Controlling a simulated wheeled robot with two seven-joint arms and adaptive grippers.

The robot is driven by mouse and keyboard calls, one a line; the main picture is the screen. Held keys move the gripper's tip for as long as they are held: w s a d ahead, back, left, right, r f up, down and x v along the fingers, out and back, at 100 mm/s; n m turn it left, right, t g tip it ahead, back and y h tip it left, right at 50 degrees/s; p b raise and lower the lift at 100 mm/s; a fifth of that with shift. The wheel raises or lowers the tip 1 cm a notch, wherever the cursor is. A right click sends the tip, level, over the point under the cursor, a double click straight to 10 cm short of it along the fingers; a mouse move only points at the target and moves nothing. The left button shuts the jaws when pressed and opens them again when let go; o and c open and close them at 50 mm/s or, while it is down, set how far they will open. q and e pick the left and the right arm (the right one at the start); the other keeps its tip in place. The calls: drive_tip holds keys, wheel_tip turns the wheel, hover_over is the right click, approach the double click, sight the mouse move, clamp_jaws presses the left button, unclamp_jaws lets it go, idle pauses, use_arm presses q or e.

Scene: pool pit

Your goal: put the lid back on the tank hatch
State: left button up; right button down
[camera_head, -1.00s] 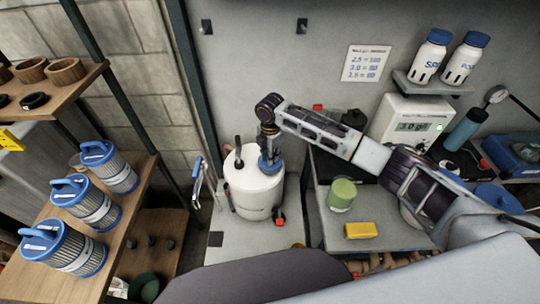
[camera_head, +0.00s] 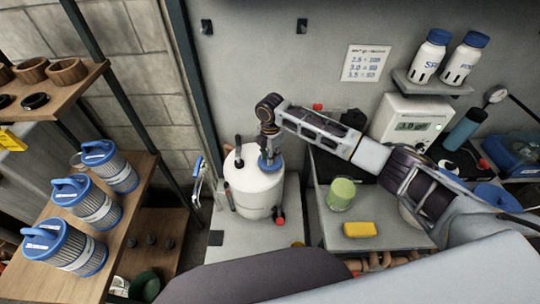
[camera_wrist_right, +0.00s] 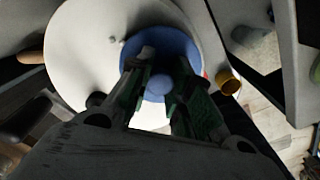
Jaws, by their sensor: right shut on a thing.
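The white tank (camera_head: 252,190) stands on a grey bench in the head view. A round blue lid (camera_head: 268,163) is at the right part of its top, under my right gripper (camera_head: 268,150). In the wrist view, the lid (camera_wrist_right: 168,46) is a blue disc over the white tank top (camera_wrist_right: 85,45). My right gripper (camera_wrist_right: 155,80) is shut on the lid's round blue knob. The hatch opening is hidden beneath the lid and fingers. I cannot tell whether the lid is seated or slightly above the tank. My left gripper is not in view.
Blue-capped filter cartridges (camera_head: 88,210) stand on the wooden shelf at left. A green jar (camera_head: 341,194) and a yellow sponge (camera_head: 359,229) are on the bench to the right. A white meter (camera_head: 412,123) and a blue bottle (camera_head: 465,130) stand behind. Dark-handled tools hang around the tank.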

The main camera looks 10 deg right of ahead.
drive_tip(key=shift+f+p, duration=0.2)
drive_tip(key=shift+p, duration=0.6)
idle(1.3)
idle(0.3)
drive_tip(key=c, duration=1.2)
unclamp_jaws()
drive_tip(key=o, duration=0.5)
drive_tip(key=shift+c, duration=0.2)
drive_tip(key=shift+r, duration=0.15)
drive_tip(key=shift+r+p, duration=0.65)
drive_tip(key=shift+r, duration=2.7)
